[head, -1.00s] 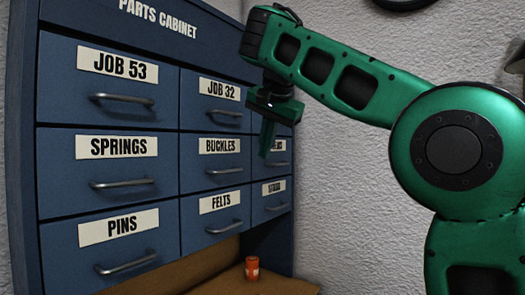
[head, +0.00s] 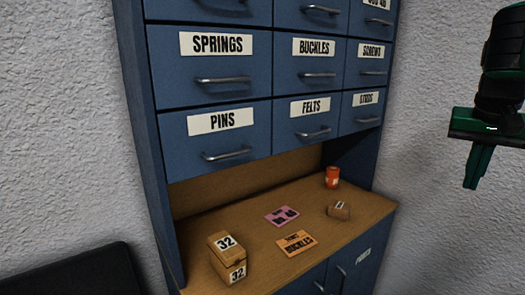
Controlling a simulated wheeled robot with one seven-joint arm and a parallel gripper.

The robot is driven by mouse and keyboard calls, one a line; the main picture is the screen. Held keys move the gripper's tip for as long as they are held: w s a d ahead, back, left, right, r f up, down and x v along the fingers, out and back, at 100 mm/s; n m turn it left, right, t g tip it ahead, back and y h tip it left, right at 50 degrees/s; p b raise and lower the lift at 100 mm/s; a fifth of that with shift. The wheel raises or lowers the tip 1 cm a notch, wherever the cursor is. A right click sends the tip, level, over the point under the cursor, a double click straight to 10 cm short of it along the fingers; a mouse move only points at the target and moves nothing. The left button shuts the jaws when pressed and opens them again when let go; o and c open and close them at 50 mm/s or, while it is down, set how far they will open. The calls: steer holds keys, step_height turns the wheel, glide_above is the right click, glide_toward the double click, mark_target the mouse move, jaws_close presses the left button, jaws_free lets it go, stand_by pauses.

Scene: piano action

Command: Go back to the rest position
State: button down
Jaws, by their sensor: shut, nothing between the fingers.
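My gripper (head: 480,163) is at the right edge of the head view, pointing down, its fingers together and empty. It is in front of the white wall, apart from and to the right of the blue parts cabinet (head: 148,135). Most of my arm is out of the picture. All the drawers in view look closed, among them springs (head: 235,80), buckles (head: 295,75), pins (head: 185,150) and felts (head: 284,135).
The wooden counter (head: 235,225) holds a box marked 32 (head: 228,258), a pink card (head: 282,216), an orange card (head: 296,243), a small brown box (head: 337,213) and an orange can (head: 332,177). A dark object (head: 70,275) is at lower left.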

steer(key=s+a+f+n+g+y, duration=0.1)
steer(key=s+a+f+g+y, duration=0.1)
steer(key=s+f, duration=1.7)
steer(key=shift+s+a+f+y, duration=0.3)
steer(key=shift+s+a, duration=0.05)
steer(key=shift+a, duration=0.45)
steer(key=shift+w+f+g, duration=0.2)
steer(key=shift+w+g, duration=0.1)
steer(key=shift+w, duration=0.35)
